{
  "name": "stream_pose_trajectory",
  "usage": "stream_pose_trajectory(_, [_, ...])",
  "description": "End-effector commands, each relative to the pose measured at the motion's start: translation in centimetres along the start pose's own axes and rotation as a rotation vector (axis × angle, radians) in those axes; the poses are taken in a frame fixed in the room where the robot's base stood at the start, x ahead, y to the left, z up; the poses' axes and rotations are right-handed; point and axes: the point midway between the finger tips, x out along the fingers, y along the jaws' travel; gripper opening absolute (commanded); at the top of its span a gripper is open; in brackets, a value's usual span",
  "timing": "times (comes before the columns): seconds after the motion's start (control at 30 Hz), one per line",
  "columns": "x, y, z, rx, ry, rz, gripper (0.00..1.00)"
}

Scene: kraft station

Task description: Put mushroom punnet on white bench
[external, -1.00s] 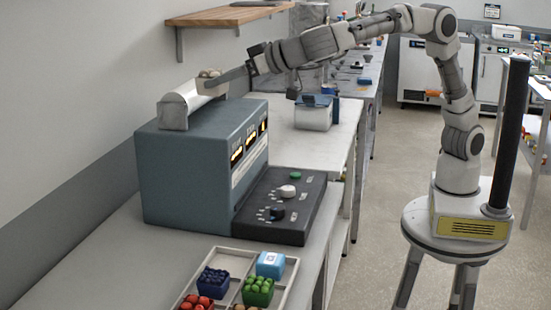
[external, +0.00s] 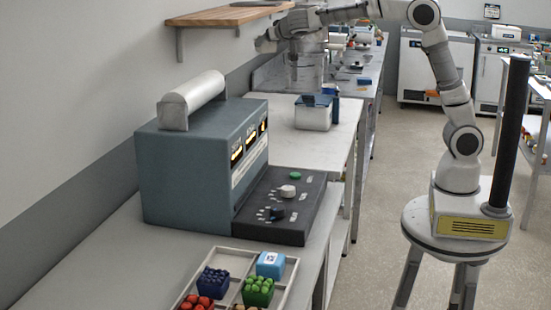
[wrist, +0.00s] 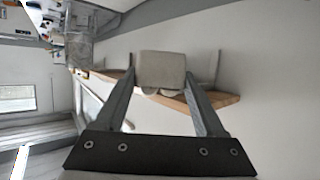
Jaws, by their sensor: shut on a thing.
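My gripper (wrist: 161,78) is shut on the mushroom punnet (wrist: 160,66), a small beige-grey box held between the two fingertips in the wrist view. Rounded pale mushrooms show along its lower edge there. In the external view my gripper (external: 264,44) is up in the air by the wall, just below and beside the wooden shelf; the punnet is not clearly seen there. The white bench (external: 318,148) lies below and to the right of my gripper, beyond the grey-blue machine.
The wooden shelf (external: 228,15) is close to my gripper and shows behind the punnet in the wrist view. The machine (external: 190,165) with a roll on top stands in front. A white-and-blue tub (external: 313,113) stands on the white bench; its near surface is clear.

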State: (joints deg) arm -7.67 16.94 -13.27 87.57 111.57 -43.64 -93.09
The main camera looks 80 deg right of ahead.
Motion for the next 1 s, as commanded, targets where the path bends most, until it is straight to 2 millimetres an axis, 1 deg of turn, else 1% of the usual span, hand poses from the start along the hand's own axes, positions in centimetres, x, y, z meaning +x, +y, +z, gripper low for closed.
stream_pose_trajectory(0.03, [1.4, 2.7, -0.6, 0.019, 0.000, 0.044, 0.17])
stream_pose_trajectory(0.1, [2.8, 5.5, -1.1, 0.038, -0.001, 0.087, 0.17])
stream_pose_trajectory(0.17, [3.8, 7.8, -1.5, 0.052, -0.002, 0.120, 0.17])
stream_pose_trajectory(0.2, [4.3, 9.2, -1.7, 0.062, -0.003, 0.142, 0.17])
stream_pose_trajectory(0.3, [5.3, 12.0, -2.0, 0.080, -0.004, 0.183, 0.17])
stream_pose_trajectory(0.4, [6.0, 14.3, -2.3, 0.095, -0.005, 0.217, 0.17])
stream_pose_trajectory(0.57, [6.8, 17.6, -2.7, 0.117, -0.005, 0.265, 0.17])
stream_pose_trajectory(0.77, [8.1, 17.4, 0.7, 0.110, -0.009, 0.263, 0.17])
stream_pose_trajectory(0.87, [9.0, 17.4, 2.7, 0.109, -0.009, 0.264, 0.17])
stream_pose_trajectory(1.0, [10.3, 17.4, 6.2, 0.106, -0.011, 0.264, 0.17])
